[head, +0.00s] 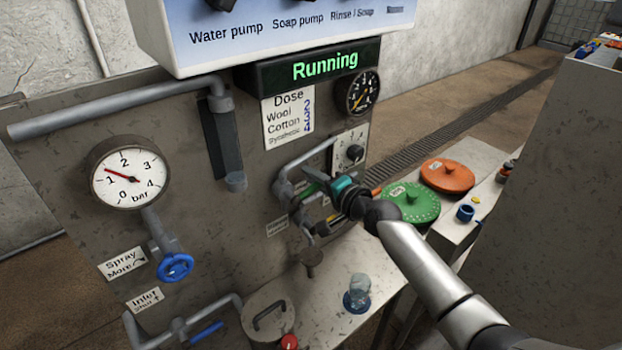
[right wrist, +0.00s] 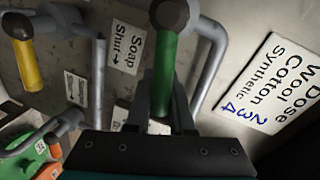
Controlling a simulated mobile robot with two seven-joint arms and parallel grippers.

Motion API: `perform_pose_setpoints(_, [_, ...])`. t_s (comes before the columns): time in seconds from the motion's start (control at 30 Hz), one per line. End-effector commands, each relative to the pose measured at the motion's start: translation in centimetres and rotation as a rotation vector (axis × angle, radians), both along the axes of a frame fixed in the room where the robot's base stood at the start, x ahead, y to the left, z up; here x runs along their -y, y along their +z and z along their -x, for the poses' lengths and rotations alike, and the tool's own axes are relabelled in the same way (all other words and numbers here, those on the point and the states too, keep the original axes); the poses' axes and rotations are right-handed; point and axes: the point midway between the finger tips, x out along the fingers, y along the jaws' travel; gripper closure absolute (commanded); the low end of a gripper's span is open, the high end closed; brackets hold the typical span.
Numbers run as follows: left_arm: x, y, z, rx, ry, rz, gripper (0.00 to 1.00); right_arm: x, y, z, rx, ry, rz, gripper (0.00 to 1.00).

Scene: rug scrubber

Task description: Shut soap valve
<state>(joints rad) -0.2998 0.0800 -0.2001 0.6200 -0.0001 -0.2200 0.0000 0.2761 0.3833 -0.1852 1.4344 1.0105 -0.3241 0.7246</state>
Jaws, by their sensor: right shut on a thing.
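My right gripper (head: 322,190) is shut on a green valve handle (right wrist: 163,75), which runs down between its fingers in the right wrist view. The handle's dark round hub (right wrist: 172,14) sits at the top of that view. A "Soap Shut" label with an arrow (right wrist: 131,50) is on the panel beside the green handle. A second valve with a yellow handle (right wrist: 27,65) lies farther left, apart from the gripper. In the head view my gripper and arm partly hide these valves. My left gripper is not in view.
A gauge (head: 130,173) and blue wheel valve (head: 175,267) are on the panel's left. A dose sign (head: 289,118) and lit "Running" display (head: 325,65) are above. Green (head: 408,205) and orange (head: 447,175) lids lie to the right. A glass cup (head: 357,292) stands below.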

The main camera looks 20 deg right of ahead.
Motion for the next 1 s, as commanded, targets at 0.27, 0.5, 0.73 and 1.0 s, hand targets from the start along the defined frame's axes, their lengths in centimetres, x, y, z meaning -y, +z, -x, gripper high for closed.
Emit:
perform_pose_setpoints(0.27, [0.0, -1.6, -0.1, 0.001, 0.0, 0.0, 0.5, 0.1, -1.4, 0.0, -0.058, -0.001, -0.159, 1.0])
perform_pose_setpoints(0.5, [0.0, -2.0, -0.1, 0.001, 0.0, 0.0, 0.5, 0.0, -1.8, 0.0, -0.083, 0.0, -0.224, 1.0])
perform_pose_setpoints(0.73, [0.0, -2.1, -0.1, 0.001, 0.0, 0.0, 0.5, 0.0, -1.9, 0.0, -0.089, 0.0, -0.241, 1.0])
perform_pose_setpoints(1.0, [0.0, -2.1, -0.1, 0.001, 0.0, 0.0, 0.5, 0.0, -1.9, 0.0, -0.091, 0.0, -0.242, 1.0])
